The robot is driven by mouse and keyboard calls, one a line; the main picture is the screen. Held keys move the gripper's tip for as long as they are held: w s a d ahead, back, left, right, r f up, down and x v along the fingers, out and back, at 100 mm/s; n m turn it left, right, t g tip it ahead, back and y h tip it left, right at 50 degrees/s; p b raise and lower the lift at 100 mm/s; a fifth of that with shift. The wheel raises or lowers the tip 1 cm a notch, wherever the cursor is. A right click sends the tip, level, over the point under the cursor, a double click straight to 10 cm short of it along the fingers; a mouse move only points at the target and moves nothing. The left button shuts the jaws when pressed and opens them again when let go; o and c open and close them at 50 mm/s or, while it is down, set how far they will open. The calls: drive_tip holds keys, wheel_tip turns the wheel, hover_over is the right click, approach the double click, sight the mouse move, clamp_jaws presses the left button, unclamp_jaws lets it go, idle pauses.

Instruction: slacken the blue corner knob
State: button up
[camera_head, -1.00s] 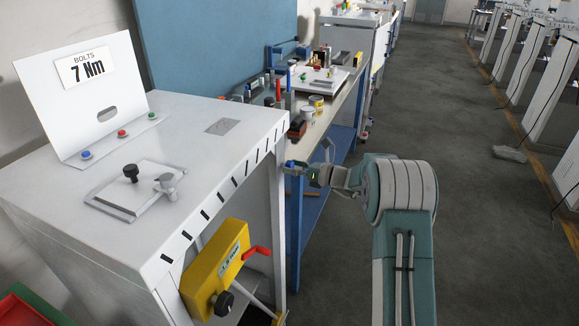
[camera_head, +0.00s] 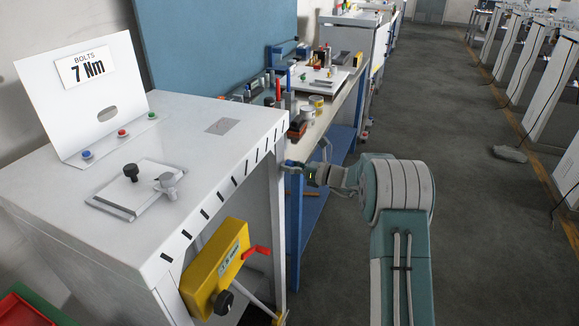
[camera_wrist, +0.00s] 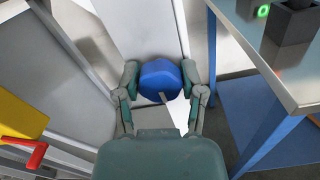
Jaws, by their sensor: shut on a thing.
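The blue corner knob (camera_wrist: 160,76) sits in the middle of the wrist view, against a pale upright post. My gripper (camera_wrist: 160,84) has one finger on each side of it and is shut on it. A small light tab or mark shows at the knob's near edge. In the head view my gripper (camera_head: 292,165) is at the right front corner of the white cabinet (camera_head: 225,130), below its top. There the fingers mostly hide the knob.
A workbench (camera_head: 345,108) with blue legs and several tools stands close behind my gripper. A yellow unit (camera_head: 215,268) with a red handle (camera_head: 257,250) is mounted on the cabinet's front.

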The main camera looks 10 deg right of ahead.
drive_tip(key=n, duration=0.9)
drive_tip(key=shift+a+n, duration=0.1)
drive_tip(key=shift+n, duration=0.3)
drive_tip(key=n, duration=0.5)
drive_tip(key=shift+s+f, duration=0.1)
drive_tip(key=shift+f, duration=0.05)
drive_tip(key=shift+f+n, duration=0.15)
drive_tip(key=shift+n, duration=1.95)
drive_tip(key=shift+s, duration=0.1)
drive_tip(key=o, duration=1.2)
drive_tip(key=shift+a, duration=0.1)
drive_tip(key=shift+c, duration=0.2)
